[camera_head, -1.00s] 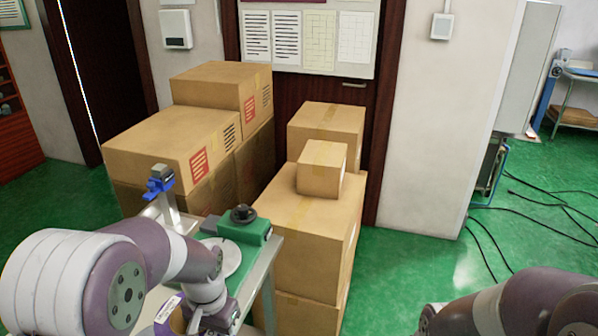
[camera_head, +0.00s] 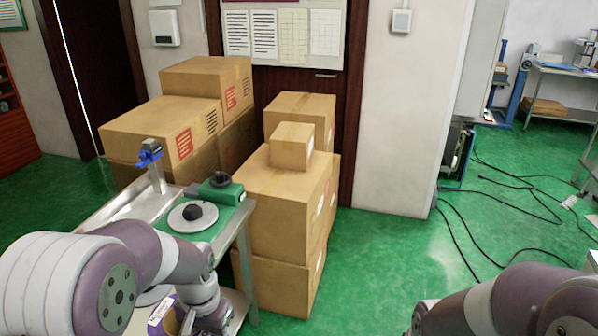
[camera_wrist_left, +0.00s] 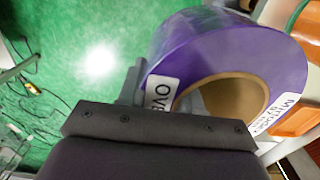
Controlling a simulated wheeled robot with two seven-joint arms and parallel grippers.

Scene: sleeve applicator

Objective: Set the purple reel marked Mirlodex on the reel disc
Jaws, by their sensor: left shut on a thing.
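A purple reel (camera_wrist_left: 235,55) with a brown cardboard core and white labels fills the upper right of the left wrist view; one label's lettering is partly legible and looks like the Mirlodex name. My left gripper (camera_wrist_left: 165,95) is shut on the reel's wall, one finger outside and one in the core. In the head view, the reel (camera_head: 160,317) shows only in part at the bottom edge, beside my left gripper (camera_head: 192,322). The grey reel disc (camera_head: 181,223) with a dark hub lies on a green base on the bench, beyond the gripper. My right gripper is out of view.
The metal bench (camera_head: 118,208) carries a post with a blue clamp (camera_head: 149,152) left of the disc. Stacked cardboard boxes (camera_head: 285,210) stand close to the bench's right and behind it. Cables (camera_head: 500,195) lie on the green floor at right, with open floor before them.

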